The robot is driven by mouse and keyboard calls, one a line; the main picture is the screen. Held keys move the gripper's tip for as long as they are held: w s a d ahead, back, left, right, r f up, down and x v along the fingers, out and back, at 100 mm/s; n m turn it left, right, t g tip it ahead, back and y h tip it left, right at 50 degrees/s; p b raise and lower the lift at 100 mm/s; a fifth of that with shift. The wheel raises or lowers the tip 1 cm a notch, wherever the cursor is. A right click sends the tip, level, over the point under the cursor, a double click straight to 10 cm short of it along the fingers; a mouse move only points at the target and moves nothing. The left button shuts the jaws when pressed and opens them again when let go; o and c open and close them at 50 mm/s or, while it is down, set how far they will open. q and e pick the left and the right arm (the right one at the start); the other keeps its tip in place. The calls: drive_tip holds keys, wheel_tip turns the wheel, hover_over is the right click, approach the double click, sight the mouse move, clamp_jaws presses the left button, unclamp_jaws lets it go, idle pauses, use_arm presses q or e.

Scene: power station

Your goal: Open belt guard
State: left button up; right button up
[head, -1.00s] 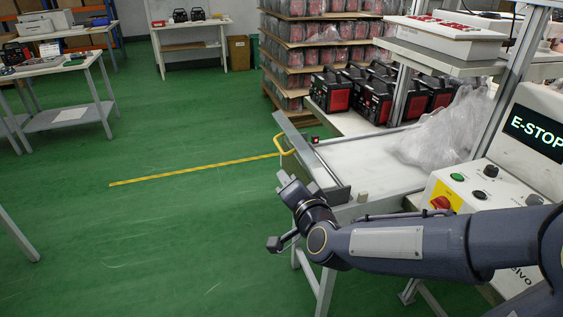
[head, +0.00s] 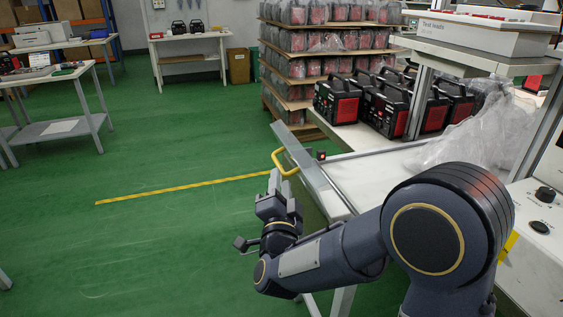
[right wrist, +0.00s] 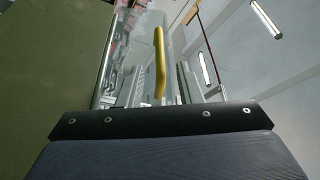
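The belt guard (head: 308,163) is a long grey metal panel along the near left edge of the white belt table (head: 375,170). A yellow loop handle (head: 282,162) sticks out from its outer side. My right gripper (head: 274,182) is just below the handle in the head view, pointing up toward it. I cannot tell whether they touch, and the finger gap is not clear. My left gripper is not in view.
Black and red power units (head: 385,103) stand on the far part of the table, beside clear plastic wrap (head: 468,142). A control panel (head: 535,225) is at right. Stacked shelves (head: 315,45) stand behind. Green floor at left is open, with a yellow line (head: 185,189).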

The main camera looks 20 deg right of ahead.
drive_tip(key=x, duration=0.6)
drive_tip(key=shift+w, duration=0.25)
drive_tip(key=shift+d+r, duration=0.1)
drive_tip(key=shift+d, duration=0.05)
clamp_jaws()
